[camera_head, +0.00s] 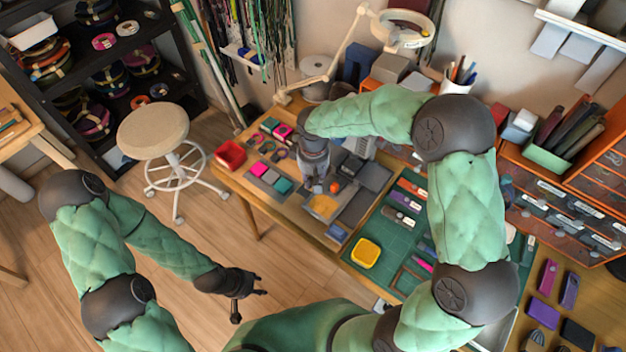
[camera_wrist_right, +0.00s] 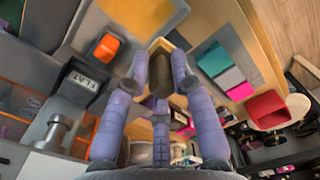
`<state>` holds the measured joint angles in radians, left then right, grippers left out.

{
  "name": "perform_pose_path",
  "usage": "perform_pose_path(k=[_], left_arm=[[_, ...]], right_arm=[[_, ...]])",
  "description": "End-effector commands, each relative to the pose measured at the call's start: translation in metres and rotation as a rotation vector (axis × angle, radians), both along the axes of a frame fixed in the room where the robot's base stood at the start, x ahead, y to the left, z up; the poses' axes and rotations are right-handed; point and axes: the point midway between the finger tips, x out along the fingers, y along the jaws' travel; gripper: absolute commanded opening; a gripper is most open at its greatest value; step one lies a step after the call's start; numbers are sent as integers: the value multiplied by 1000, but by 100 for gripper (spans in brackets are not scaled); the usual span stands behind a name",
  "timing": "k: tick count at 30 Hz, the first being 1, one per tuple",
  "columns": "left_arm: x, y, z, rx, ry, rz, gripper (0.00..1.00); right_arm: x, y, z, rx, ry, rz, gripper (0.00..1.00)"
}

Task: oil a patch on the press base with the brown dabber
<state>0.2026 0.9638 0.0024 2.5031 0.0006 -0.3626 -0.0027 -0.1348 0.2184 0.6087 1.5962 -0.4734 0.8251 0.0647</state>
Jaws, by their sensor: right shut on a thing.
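The brown dabber (camera_wrist_right: 159,80) is between the fingertips of my right gripper (camera_wrist_right: 156,76), which is shut on it. The right gripper (camera_head: 318,182) also points down over the workbench in the head view, where the dabber is hard to make out. In the wrist view, a grey slab with an ochre patch (camera_wrist_right: 150,12) lies beyond the dabber; the ochre patch shows in the head view (camera_head: 323,206) too. I cannot tell for sure which grey part is the press base. My left gripper (camera_head: 249,300) is open and empty, over the floor left of the bench.
An orange piece (camera_wrist_right: 105,48) and a dark block marked FLAT (camera_wrist_right: 80,86) stand close left of the right gripper. Coloured pads (camera_wrist_right: 228,74) and a red tray (camera_wrist_right: 268,109) lie to its right. A yellow dish (camera_head: 365,253) sits on the green mat (camera_head: 385,235).

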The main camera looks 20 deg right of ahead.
Motion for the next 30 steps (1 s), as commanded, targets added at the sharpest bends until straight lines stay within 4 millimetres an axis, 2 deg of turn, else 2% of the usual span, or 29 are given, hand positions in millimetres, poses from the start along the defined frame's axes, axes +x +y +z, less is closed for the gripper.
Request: perform_pose_path(k=[3, 8, 30], left_arm=[[0, 0, 12, 0, 0, 0, 40], [0, 0, 18, 0, 0, 0, 40], [0, 0, 18, 0, 0, 0, 40]], right_arm=[[1, 0, 14, 0, -1, 0, 0], [2, 0, 23, 0, -1, -1, 0], [2, -1, 23, 0, -1, -2, 0]])
